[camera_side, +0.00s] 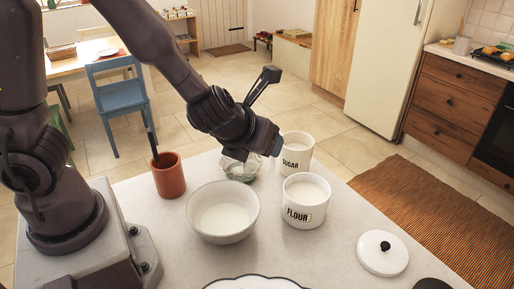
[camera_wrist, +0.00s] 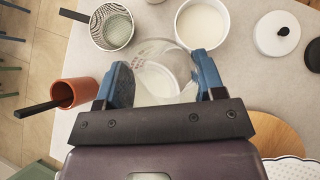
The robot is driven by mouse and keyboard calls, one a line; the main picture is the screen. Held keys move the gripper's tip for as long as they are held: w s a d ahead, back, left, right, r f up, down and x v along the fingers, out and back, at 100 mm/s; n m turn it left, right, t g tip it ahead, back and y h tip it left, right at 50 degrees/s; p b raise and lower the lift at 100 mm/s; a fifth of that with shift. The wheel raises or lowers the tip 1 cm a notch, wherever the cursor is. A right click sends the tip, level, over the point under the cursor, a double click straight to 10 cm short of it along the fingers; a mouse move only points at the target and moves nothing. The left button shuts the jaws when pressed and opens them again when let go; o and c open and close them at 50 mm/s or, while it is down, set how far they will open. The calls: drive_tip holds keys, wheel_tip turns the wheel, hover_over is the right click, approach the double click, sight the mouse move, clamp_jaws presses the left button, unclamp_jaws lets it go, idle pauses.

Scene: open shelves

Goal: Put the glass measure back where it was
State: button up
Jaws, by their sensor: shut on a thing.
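The glass measure (camera_wrist: 180,62) is clear and sits between the two blue fingers of my gripper (camera_wrist: 164,66) in the wrist view. My gripper is shut on it. In the side view my gripper (camera_side: 256,154) is behind the white bowl (camera_side: 223,217), and my arm and fingers hide much of the glass.
The flour canister (camera_side: 305,207) and sugar canister (camera_side: 297,147) stand open to the right. A terracotta pot (camera_side: 169,180) with a dark-handled tool stands left. A round pan or sieve (camera_wrist: 112,27) is close by.

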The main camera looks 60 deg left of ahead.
drive_tip(key=w+a+r+m+h, duration=0.1)
drive_tip(key=w+a+r+m, duration=0.15)
drive_tip(key=w+r, duration=0.35)
drive_tip(key=shift+w+a+f+h, duration=0.6)
drive_tip(key=shift+w+a+f, duration=0.45)
drive_tip(key=shift+a, duration=2.65)
drive_tip(key=s+a+f+m+t+h, duration=0.1)
drive_tip(key=s+a+f+m+h, duration=0.15)
drive_tip(key=a+f, duration=0.75)
drive_tip(key=shift+m+y, duration=0.3)
drive_tip(key=shift+y, duration=0.05)
drive_tip(key=shift+w+a+f, duration=1.1)
drive_tip(key=shift+w+f, duration=0.8)
drive_tip(key=shift+w, duration=0.15)
drive_tip(key=shift+w+a+f, duration=1.05)
drive_tip(key=shift+w+f, duration=0.8)
drive_tip(key=shift+w, duration=0.2)
drive_tip(key=shift+w+a+f, duration=1.1)
drive_tip(key=shift+w+f, duration=0.8)
drive_tip(key=shift+w, duration=0.15)
drive_tip(key=o, duration=1)
drive_tip(key=shift+f, duration=0.15)
